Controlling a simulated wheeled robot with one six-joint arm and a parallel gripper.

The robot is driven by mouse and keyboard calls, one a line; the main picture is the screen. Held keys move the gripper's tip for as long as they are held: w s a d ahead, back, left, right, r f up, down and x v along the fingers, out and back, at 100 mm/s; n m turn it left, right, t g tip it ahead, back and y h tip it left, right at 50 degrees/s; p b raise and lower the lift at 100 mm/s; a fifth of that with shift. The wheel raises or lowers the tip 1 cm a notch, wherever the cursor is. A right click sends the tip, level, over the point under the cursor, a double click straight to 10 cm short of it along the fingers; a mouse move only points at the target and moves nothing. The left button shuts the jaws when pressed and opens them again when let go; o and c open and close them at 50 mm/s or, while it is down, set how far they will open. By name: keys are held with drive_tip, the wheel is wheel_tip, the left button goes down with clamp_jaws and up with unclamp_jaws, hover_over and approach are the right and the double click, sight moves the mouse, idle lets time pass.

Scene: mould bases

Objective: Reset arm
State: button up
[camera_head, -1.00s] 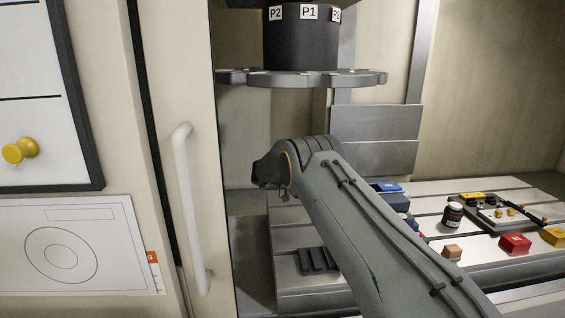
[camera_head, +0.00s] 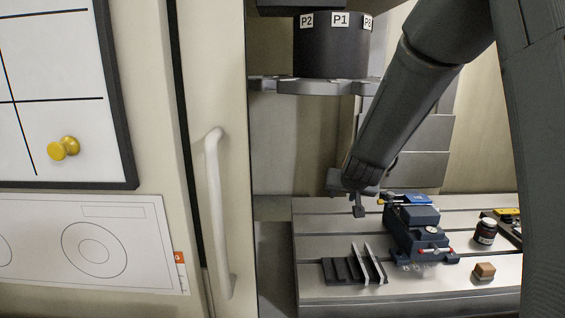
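My arm reaches down from the upper right of the head view. My gripper (camera_head: 358,208) hangs at the end of it, small and dark, just left of the blue vise-like fixture (camera_head: 418,235) on the slotted grey table (camera_head: 320,215). It seems to overlap the fixture's left edge in the picture; I cannot tell whether they touch. Its fingers are too small and dark to show whether they are open or shut.
A black slotted rack (camera_head: 340,272) with two thin pale plates stands below the gripper. A dark jar (camera_head: 486,232) and a brown block (camera_head: 484,271) are to the right. The tool carousel (camera_head: 325,88) hangs above. A white door handle (camera_head: 214,200) stands out at left.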

drive_tip(key=s+f+g, duration=0.1)
drive_tip(key=s, duration=0.5)
drive_tip(key=s+f+n+g, duration=0.1)
drive_tip(key=s+f+g, duration=0.1)
drive_tip(key=s, duration=0.3)
drive_tip(key=s+f+g+y, duration=0.1)
drive_tip(key=s+f, duration=0.1)
drive_tip(key=s, duration=0.4)
drive_tip(key=shift+s+a+f+n+g, duration=0.15)
drive_tip(key=shift+s+f+n+g, duration=0.1)
drive_tip(key=shift+s+n+g, duration=0.1)
drive_tip(key=s+d+f+g, duration=0.1)
drive_tip(key=s, duration=0.6)
drive_tip(key=s+f+g, duration=0.1)
drive_tip(key=s+g, duration=0.1)
drive_tip(key=s, duration=0.5)
drive_tip(key=shift+s+d+f, duration=0.15)
drive_tip(key=shift+d+f, duration=0.15)
drive_tip(key=shift+d, duration=0.1)
drive_tip(key=shift+n+g, duration=0.25)
